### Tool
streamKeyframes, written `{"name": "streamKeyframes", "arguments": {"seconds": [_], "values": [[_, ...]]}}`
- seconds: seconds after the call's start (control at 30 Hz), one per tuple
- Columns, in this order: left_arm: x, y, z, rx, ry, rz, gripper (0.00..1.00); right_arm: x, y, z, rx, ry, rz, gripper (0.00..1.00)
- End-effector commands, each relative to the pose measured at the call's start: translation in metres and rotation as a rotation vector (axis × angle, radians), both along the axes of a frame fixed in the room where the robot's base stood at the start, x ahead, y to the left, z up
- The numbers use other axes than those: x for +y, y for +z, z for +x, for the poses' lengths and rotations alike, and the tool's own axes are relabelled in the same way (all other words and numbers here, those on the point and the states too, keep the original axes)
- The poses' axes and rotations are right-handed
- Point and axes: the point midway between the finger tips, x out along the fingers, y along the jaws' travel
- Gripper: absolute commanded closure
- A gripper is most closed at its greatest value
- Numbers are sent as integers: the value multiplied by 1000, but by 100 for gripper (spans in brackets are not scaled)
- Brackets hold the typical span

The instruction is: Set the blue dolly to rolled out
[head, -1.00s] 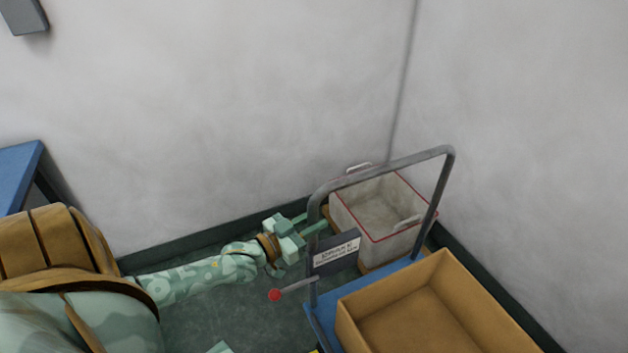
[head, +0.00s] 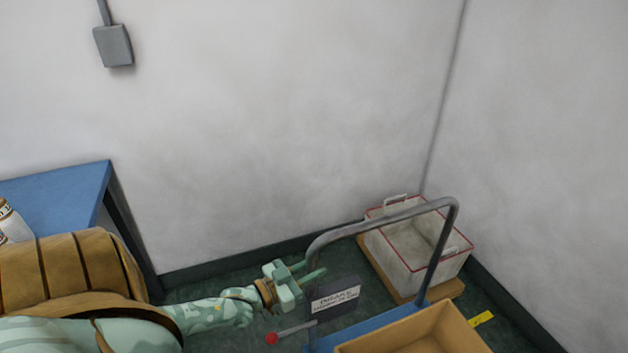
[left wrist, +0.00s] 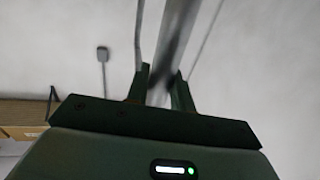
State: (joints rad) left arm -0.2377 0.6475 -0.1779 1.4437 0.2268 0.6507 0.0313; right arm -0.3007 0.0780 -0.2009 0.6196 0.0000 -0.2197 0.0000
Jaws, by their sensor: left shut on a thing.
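The blue dolly (head: 372,328) is at the lower middle of the head view, partly cut off by the bottom edge. Its grey tube handle (head: 385,216) stands upright and carries a dark brake sign (head: 336,299). A lever with a red knob (head: 272,338) sticks out to the left. My left gripper (head: 316,271) is shut on the left post of the handle. In the left wrist view the grey post (left wrist: 172,45) runs up between the two fingers (left wrist: 160,85). The dolly's wheels are out of view. My right gripper is not in view.
An open cardboard box (head: 425,330) rides on the dolly. A white crate with red edging (head: 408,262) sits on a wooden base (head: 450,289) in the corner behind. A yellow floor mark (head: 482,319) lies right of it. A blue table (head: 62,196) stands at left.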

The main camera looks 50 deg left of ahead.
Motion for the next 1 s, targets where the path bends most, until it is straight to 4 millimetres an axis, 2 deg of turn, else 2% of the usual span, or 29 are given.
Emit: {"name": "streamKeyframes", "arguments": {"seconds": [0.33,0.37,0.4,0.83,1.0], "values": [[1,-2,-3,7,2,1,100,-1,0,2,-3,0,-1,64],[1,-3,-3,7,2,1,68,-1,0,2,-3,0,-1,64],[1,-2,-3,7,2,1,57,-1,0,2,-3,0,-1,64],[1,-1,-3,3,1,1,57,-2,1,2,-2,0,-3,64],[6,-1,-24,7,2,1,57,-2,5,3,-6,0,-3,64]]}}
